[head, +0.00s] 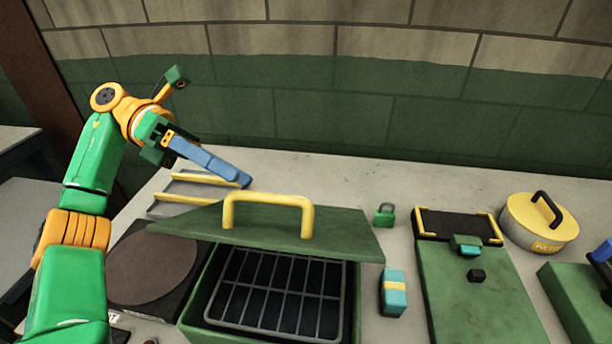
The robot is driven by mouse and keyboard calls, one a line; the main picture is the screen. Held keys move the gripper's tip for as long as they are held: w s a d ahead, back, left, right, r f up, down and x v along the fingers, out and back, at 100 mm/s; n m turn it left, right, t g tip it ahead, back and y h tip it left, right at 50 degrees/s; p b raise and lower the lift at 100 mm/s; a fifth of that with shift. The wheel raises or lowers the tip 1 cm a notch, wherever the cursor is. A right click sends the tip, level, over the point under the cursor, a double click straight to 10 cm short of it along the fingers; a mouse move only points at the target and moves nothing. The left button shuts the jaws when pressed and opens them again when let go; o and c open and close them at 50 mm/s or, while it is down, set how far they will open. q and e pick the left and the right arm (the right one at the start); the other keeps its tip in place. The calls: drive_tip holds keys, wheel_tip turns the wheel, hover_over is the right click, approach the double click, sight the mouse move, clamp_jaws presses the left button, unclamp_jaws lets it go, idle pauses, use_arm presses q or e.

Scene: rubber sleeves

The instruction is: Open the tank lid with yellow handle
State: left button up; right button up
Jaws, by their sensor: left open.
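The green tank (198,298) stands at the front centre, with a dark wire rack (280,290) visible inside it. Its green lid (345,232) lies across the back of the tank's opening and overhangs both sides, so the front of the opening is uncovered. Whether the lid touches the rim all along is unclear. The yellow handle (268,198) stands up on the lid. My left gripper (222,168) is open, above the bench behind and left of the handle, clear of it and empty. Its blue fingers overlap in this view.
A round brown plate (150,268) lies left of the tank, with a yellow-railed rack (190,190) behind. To the right are a green padlock (384,214), a teal block (393,292), a green board (470,300), a yellow-topped canister (538,222) and a green box (580,305).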

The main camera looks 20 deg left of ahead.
sight(264, 195)
use_arm(q)
drive_tip(key=shift+d+f, duration=0.2)
drive_tip(key=shift+d, duration=0.1)
drive_tip(key=x, duration=0.3)
drive_tip(key=s+x, duration=0.1)
drive_tip(key=x, duration=0.2)
drive_tip(key=shift+s+r+b, duration=0.1)
drive_tip(key=shift+r+b, duration=0.15)
drive_tip(key=shift+b, duration=0.1)
drive_tip(key=shift+d, duration=0.2)
drive_tip(key=shift+c, duration=0.7)
clamp_jaws()
